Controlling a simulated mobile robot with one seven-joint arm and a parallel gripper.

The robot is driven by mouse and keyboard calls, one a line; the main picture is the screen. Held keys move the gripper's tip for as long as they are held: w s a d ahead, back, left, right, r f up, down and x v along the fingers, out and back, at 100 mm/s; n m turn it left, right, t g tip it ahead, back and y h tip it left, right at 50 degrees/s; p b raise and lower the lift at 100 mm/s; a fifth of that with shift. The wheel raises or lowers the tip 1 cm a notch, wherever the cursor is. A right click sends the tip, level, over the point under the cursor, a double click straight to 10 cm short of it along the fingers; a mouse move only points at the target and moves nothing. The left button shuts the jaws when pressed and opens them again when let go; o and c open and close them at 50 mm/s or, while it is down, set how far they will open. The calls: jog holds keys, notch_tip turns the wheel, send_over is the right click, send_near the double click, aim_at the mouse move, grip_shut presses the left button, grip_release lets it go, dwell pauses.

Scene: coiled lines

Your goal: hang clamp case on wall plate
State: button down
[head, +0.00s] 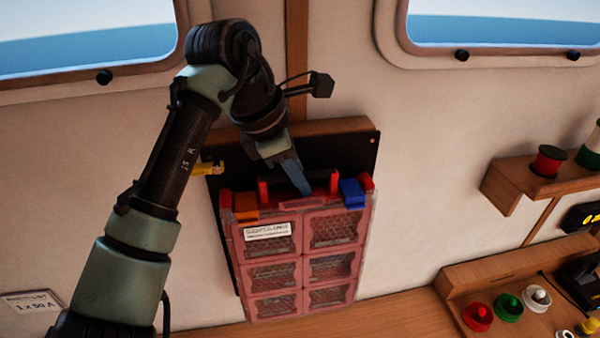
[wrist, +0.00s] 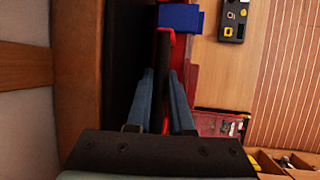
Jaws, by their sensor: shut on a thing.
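The clamp case (head: 303,245) is a red, clear-fronted case with several compartments, a white label, and an orange and a blue latch. It is upright in front of the black wall plate (head: 226,240), overlapping most of it. My gripper (head: 300,184) is above the case, its blue fingers shut on the case's handle at the top. In the wrist view my gripper (wrist: 163,100) has a finger on each side of the dark and red handle (wrist: 163,75). The case's back is hidden, so I cannot tell whether it touches the plate or is hooked on it.
A wooden ledge (head: 345,126) tops the plate. A yellow item (head: 208,168) is at the plate's left edge. A shelf with spools (head: 548,162) and a bench tray with red, green and white round pieces (head: 508,306) are at right. The bench (head: 400,318) below is clear.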

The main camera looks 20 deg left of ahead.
jog(key=shift+s+f, duration=0.1)
jog(key=shift+f, duration=0.4)
dwell(0.8)
jog(key=c, duration=0.7)
grip_release()
jog(key=shift+f, duration=0.1)
